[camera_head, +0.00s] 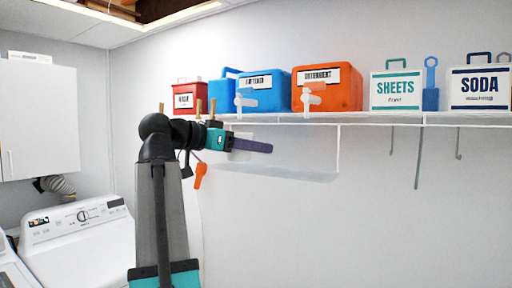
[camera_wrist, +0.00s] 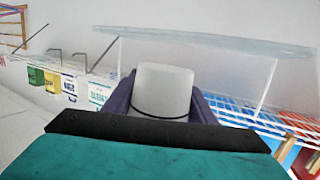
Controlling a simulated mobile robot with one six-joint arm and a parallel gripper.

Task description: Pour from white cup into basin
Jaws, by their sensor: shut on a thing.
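In the wrist view, a plain white cup (camera_wrist: 162,92) sits between the purple fingers of my gripper (camera_wrist: 160,100), which is shut on it. The cup's opening and contents do not show. In the head view, my teal and purple gripper (camera_head: 252,145) points right, just below the wall shelf. I cannot make out the cup there against the pale wall. I cannot identify a basin in either view.
The wall shelf (camera_head: 430,119) carries a red box (camera_head: 185,101), a blue container (camera_head: 262,90), an orange container (camera_head: 327,89) and white boxes. A pale translucent panel (camera_head: 275,172) hangs below. A washer (camera_head: 85,240) stands lower left. Hooks hang at right.

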